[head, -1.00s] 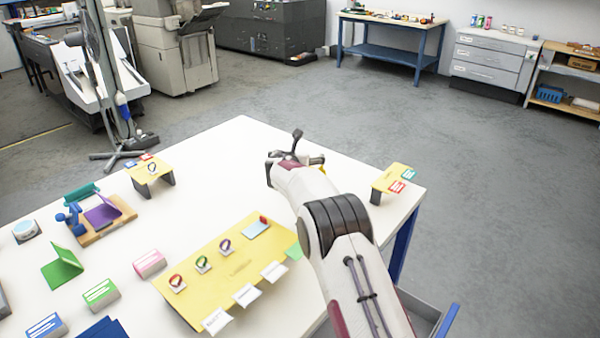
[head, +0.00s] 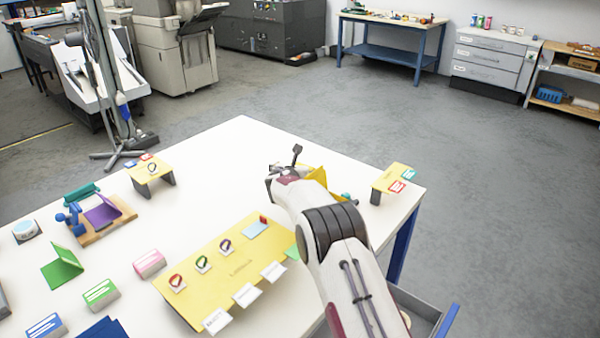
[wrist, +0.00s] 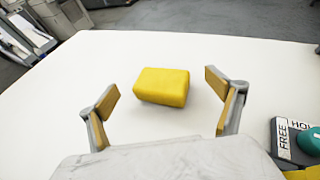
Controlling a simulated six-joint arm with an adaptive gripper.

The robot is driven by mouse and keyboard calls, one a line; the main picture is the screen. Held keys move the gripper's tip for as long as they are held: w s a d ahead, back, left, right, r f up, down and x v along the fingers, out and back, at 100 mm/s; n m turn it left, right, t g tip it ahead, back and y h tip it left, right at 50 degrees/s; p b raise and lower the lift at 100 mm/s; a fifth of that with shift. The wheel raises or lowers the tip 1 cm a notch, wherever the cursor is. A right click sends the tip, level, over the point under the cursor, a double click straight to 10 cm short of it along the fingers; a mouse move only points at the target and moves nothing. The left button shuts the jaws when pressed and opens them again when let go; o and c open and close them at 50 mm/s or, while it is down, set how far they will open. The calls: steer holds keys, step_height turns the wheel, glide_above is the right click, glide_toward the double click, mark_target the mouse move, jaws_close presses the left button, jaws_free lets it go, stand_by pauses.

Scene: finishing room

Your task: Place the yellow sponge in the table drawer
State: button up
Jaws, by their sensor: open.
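The yellow sponge (wrist: 162,86) lies on the white tabletop in the wrist view, ahead of my gripper (wrist: 163,97). My gripper is open, with one finger to each side of the sponge's near area and nothing held. In the head view, my gripper (head: 283,168) is over the far part of the table, and I cannot make out the sponge there for certain. The table drawer (head: 418,303) stands pulled out at the table's right side, partly hidden by my arm.
A dark block with a teal knob and FREE and HOLD labels (wrist: 298,140) stands right of my gripper. A small yellow stand (head: 393,178) is at the right table edge. A yellow mat (head: 235,270) with rings and cards lies nearer. The tabletop around the sponge is clear.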

steer(key=shift+f, duration=0.4)
steer(key=shift+x, duration=1.4)
steer(key=shift+r, duration=0.1)
steer(key=c, duration=1)
steer(key=shift+o, duration=0.2)
steer(key=shift+r, duration=0.15)
steer(key=shift+r, duration=4.85)
